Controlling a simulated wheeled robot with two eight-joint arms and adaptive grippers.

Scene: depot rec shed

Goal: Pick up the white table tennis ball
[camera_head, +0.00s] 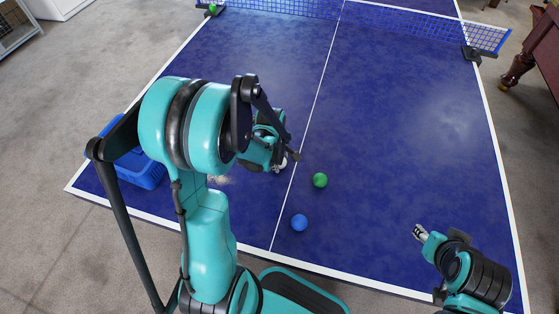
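The white table tennis ball (282,167) shows only in part on the blue table, just left of the white centre line. My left gripper (287,158) is right at it, reaching in from the left. Its fingers and wrist cover much of the ball, and I cannot tell whether they are closed on it. My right gripper (418,232) is over the right part of the table's near end, well away from the ball. It looks empty, but its finger opening is too small to judge.
A green ball (320,180) and a blue ball (300,222) lie nearby. A blue basket (143,172) stands at the left edge, partly behind my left arm. Another green ball (212,7) is by the net (400,18). The table's right half (420,130) is clear.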

